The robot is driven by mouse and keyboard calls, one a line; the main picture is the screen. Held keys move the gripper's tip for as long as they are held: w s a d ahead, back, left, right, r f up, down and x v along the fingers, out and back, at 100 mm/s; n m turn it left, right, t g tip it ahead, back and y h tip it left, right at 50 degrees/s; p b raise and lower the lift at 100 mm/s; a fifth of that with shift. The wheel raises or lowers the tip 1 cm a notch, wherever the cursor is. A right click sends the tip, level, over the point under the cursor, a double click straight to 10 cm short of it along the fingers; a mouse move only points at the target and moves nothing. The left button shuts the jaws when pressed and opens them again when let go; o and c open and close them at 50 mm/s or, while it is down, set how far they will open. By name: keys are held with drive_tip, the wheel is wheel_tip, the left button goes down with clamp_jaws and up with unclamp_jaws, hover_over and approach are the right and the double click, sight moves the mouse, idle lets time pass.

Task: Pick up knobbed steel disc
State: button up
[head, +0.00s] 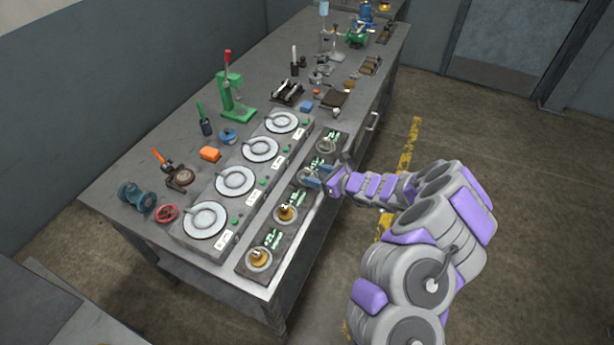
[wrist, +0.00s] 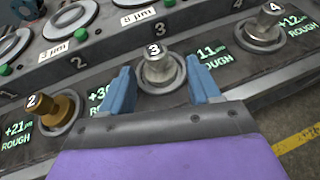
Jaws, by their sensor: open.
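A knobbed steel disc marked 3 (wrist: 157,68) sits in a round recess of the dark front tray (head: 246,268). My gripper (wrist: 158,78) is open, with its blue fingers on either side of this disc's knob; whether they touch it is unclear. In the head view, my gripper (head: 311,179) is over the tray and partly covers disc 3. Another steel disc, marked 4 (wrist: 264,27), sits to the right in the wrist view. A brass disc marked 2 (wrist: 58,110) sits to the left. A second brass disc (head: 259,257) is at the tray's near end.
Several round lapping plates (head: 235,181) stand in a raised row behind the tray. Green displays reading ROUGH (wrist: 212,56) lie beside the discs. A green press (head: 233,97), an orange block (head: 210,154) and a red handwheel (head: 167,213) stand farther back. The floor right of the bench is open.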

sight(310, 174)
drive_tip(key=shift+r+b+x, duration=0.15)
drive_tip(key=shift+b+x, duration=0.15)
drive_tip(key=shift+x, duration=0.8)
drive_tip(key=shift+r+b+x, duration=0.15)
drive_tip(key=shift+b+x, duration=0.1)
drive_tip(key=shift+x, duration=0.85)
drive_tip(key=shift+a, duration=0.2)
drive_tip(key=shift+s+f, duration=0.1)
clamp_jaws()
